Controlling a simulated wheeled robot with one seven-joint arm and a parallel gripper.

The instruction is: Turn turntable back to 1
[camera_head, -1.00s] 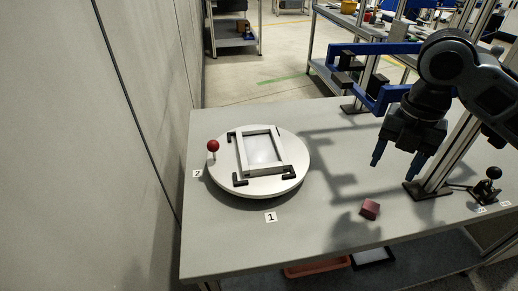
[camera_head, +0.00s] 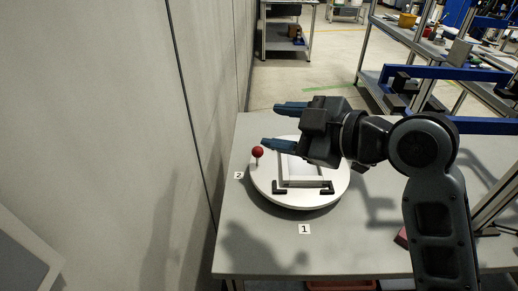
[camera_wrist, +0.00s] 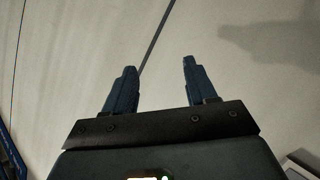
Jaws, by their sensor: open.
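The white round turntable (camera_head: 338,186) lies on the grey table, with a light rectangular frame (camera_head: 284,172) on top, partly hidden by my gripper. Its red ball knob (camera_head: 258,152) stands on a short post at the left rim, near label 2 (camera_head: 239,175). Label 1 (camera_head: 304,229) lies on the table in front of the turntable. My gripper (camera_head: 278,125) is open and empty, above the far part of the turntable, its blue fingers pointing left. In the wrist view the two fingers (camera_wrist: 157,85) stand apart with only the wall beyond them.
A grey wall (camera_head: 120,130) runs along the left side of the table. A blue clamp frame (camera_head: 440,73) on metal posts stands at the right. A dark red block (camera_head: 401,238) is partly hidden behind my arm. The table's front left is clear.

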